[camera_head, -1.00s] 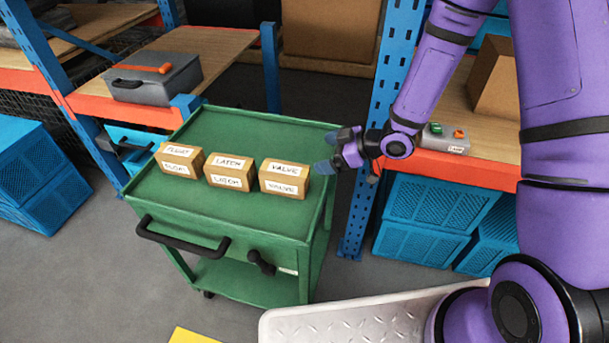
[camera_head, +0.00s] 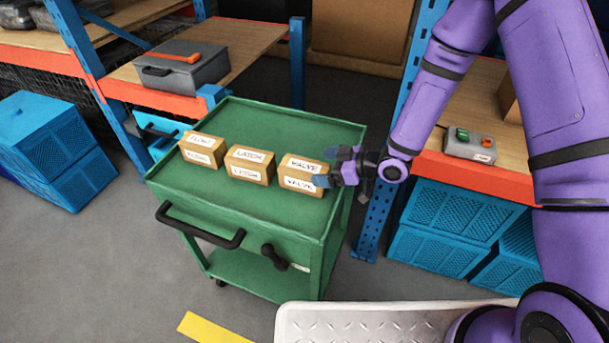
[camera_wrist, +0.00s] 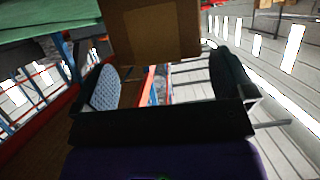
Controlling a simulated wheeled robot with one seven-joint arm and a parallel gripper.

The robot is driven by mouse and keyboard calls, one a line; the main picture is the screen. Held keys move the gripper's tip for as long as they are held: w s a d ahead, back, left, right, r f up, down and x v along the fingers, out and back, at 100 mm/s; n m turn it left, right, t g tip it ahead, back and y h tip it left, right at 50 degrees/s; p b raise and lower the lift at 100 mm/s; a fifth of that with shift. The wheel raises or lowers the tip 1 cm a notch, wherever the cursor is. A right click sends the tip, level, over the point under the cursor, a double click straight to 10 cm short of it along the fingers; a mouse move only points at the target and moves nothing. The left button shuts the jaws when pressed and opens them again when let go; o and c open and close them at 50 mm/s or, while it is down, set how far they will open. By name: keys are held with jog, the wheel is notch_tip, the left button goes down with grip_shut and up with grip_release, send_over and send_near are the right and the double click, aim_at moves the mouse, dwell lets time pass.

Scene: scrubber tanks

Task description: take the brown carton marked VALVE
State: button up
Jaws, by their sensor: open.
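The brown carton marked VALVE (camera_head: 302,175) stands on the green cart top (camera_head: 265,125), at the right end of a row of three. My gripper (camera_head: 327,167) is open at the carton's right end. One fingertip is by its front right corner, the other by the back right. In the wrist view, the carton's plain brown end (camera_wrist: 155,32) lies ahead of my open gripper (camera_wrist: 167,72), roughly between the fingertips. I cannot tell whether either finger touches it. The carton looks upright.
A LATCH carton (camera_head: 249,165) and a FLOAT carton (camera_head: 202,150) stand to the left with small gaps. A blue rack post (camera_head: 370,215) rises close to the cart's right. A shelf with a grey button box (camera_head: 468,146) lies right. The cart's front top is bare.

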aim_at(308, 167)
jog(key=shift+x, duration=1.85)
jog(key=shift+s, duration=0.1)
jog(key=c, duration=1.1)
jog(key=shift+a+r, duration=0.1)
